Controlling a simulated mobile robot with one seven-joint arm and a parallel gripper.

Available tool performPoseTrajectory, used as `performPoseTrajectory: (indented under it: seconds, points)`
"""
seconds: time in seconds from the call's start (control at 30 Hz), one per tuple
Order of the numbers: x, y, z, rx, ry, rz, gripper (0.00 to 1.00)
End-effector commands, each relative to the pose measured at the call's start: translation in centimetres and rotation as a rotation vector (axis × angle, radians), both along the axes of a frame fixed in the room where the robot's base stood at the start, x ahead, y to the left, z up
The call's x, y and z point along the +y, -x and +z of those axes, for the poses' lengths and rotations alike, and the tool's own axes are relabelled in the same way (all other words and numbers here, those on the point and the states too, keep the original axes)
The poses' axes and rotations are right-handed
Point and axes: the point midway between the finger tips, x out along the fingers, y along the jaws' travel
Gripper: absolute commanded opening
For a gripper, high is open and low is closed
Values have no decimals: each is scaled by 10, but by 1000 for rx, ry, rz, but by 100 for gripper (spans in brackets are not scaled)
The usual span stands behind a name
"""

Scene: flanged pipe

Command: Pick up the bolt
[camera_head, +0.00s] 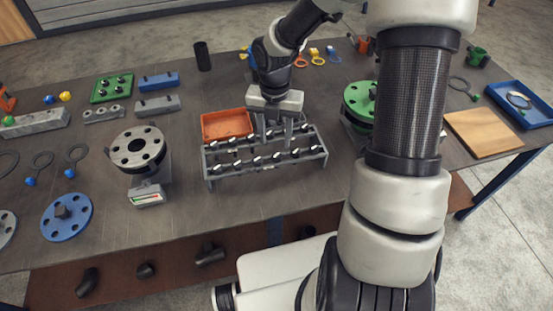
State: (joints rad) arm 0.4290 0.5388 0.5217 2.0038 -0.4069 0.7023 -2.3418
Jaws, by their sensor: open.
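Several bolts (257,160) with pale metallic heads sit in two rows in a long grey rack (266,172) at the middle of the table. My gripper (277,138) points down over the back row of the rack, right of its middle, with its fingers apart on either side of a spot in that row. The fingertips hide part of the back row, and I cannot tell whether a bolt is between them. No bolt is seen lifted.
An orange tray (226,124) lies just behind the rack. A grey flanged pipe (138,149) stands to the left and a green flange (360,101) to the right, partly behind my arm. A blue flange (67,216) lies at the front left. Table between rack and grey flange is clear.

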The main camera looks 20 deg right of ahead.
Motion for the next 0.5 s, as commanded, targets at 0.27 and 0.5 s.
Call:
performPoseTrajectory:
  seconds: [0.27, 0.5]
  points:
    - [-3, 3, -28, 2, 0, -1, 44]
    - [-4, 3, -55, 1, 0, 0, 44]
